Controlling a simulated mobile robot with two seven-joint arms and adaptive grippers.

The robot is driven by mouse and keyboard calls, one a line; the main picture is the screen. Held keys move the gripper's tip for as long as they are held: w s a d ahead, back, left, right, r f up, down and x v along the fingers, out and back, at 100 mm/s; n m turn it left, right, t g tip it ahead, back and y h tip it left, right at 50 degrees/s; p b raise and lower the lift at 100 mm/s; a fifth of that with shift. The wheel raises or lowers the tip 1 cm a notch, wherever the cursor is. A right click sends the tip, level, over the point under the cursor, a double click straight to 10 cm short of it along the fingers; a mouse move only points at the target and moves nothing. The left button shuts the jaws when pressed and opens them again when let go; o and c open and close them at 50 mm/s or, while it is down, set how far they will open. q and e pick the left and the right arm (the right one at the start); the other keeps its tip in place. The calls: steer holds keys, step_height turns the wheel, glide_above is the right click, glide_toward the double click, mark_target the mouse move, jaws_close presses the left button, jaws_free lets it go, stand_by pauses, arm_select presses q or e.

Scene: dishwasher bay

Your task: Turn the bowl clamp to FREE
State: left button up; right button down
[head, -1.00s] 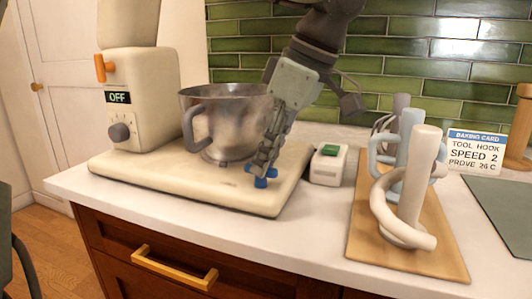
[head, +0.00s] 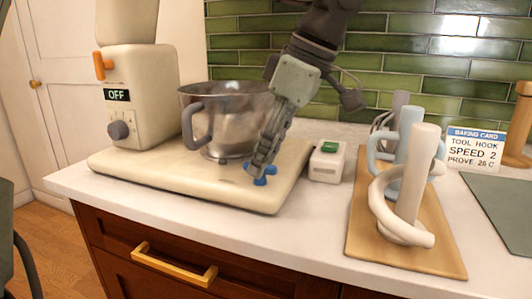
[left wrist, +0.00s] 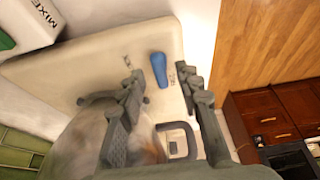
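The bowl clamp (head: 262,180) is a small blue handle at the front right of the cream mixer base (head: 180,180). In the left wrist view the blue clamp handle (left wrist: 159,69) lies between small dark labels that are too blurred to read. My left gripper (head: 256,170) points down at the clamp and hides part of it. In the left wrist view its fingers (left wrist: 161,80) are apart, one on each side of the handle, with gaps showing. The steel bowl (head: 220,118) stands upright on the base behind the gripper. My right gripper is not in view.
The mixer body (head: 140,95) reads OFF, with an orange lever and a grey knob. A white box with a green top (head: 327,162) stands right of the base. A wooden board (head: 370,250) holds several tools. A baking card (head: 475,150) stands behind at right.

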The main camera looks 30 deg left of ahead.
arm_select(q)
steer(key=v, duration=0.7)
steer(key=shift+r, duration=0.2)
steer(key=shift+d, duration=0.15)
